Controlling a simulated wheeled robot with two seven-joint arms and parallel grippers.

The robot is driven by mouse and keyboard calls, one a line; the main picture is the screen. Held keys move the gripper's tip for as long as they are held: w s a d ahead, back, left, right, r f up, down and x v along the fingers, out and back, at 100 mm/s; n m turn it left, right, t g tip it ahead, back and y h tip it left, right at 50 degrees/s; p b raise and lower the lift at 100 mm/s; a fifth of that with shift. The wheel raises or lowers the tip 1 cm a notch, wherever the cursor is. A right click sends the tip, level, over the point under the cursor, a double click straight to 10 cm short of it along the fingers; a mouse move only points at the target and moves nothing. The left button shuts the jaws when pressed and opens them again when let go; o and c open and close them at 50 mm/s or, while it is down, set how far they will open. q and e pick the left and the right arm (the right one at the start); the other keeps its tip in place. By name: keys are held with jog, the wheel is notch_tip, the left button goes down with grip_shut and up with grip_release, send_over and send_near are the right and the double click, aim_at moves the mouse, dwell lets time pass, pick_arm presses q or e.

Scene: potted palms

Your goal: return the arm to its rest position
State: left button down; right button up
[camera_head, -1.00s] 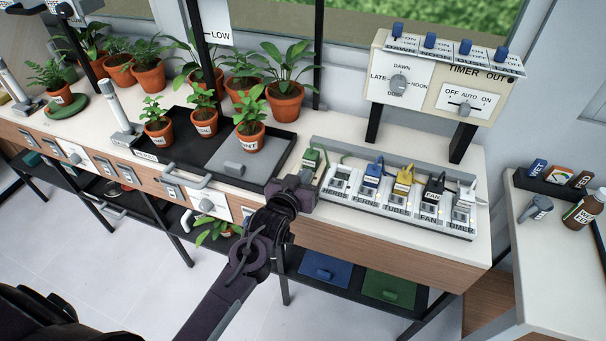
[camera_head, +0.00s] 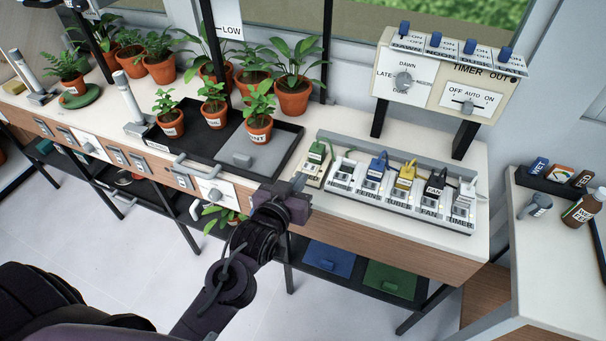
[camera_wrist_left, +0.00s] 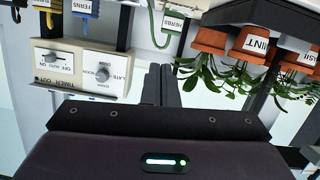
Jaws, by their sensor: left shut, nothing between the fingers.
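My left gripper (camera_head: 294,187) is at the front edge of the bench, just right of the black tray's near corner and in front of the green plug. Its arm comes up from the bottom of the head view. In the left wrist view the two dark fingers (camera_wrist_left: 161,84) lie together, shut with nothing between them. That view is upside down, with the timer box, the hanging plugs and the pots around the fingers. My right gripper is not in view.
The black tray (camera_head: 283,162) holds several potted plants. The power strip (camera_head: 399,203) with coloured plugs lies right of my gripper. The timer box (camera_head: 447,80) stands behind it. A side table (camera_head: 558,255) with a brown bottle (camera_head: 582,208) is at the right. The floor (camera_head: 130,240) in front is clear.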

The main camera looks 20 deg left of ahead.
pick_arm(q)
jog(key=shift+s+f, duration=0.1)
dwell(0.5)
jog(key=s+f+m+g, duration=0.1)
jog(key=s+f+g, duration=0.15)
jog(key=f, duration=0.85)
jog(key=s+a+f+g, duration=0.15)
jog(key=s+f, duration=0.25)
jog(key=f, duration=0.7)
jog(key=s+d+f+m+g, duration=0.1)
jog(key=s+f+g, duration=0.2)
jog(key=f, duration=0.8)
jog(key=s+a+f+g, duration=0.1)
jog(key=s+f+g, duration=0.1)
jog(key=s+f, duration=0.4)
jog(key=s+a+f+g, duration=0.2)
jog(key=s+f, duration=0.5)
jog(key=s, duration=0.6)
jog(key=s+a+f+m+g+y, duration=0.1)
jog(key=s+a+f+g, duration=0.1)
jog(key=s+f, duration=0.5)
jog(key=s+g, duration=0.1)
jog(key=s, duration=0.2)
jog(key=shift+s, duration=0.35)
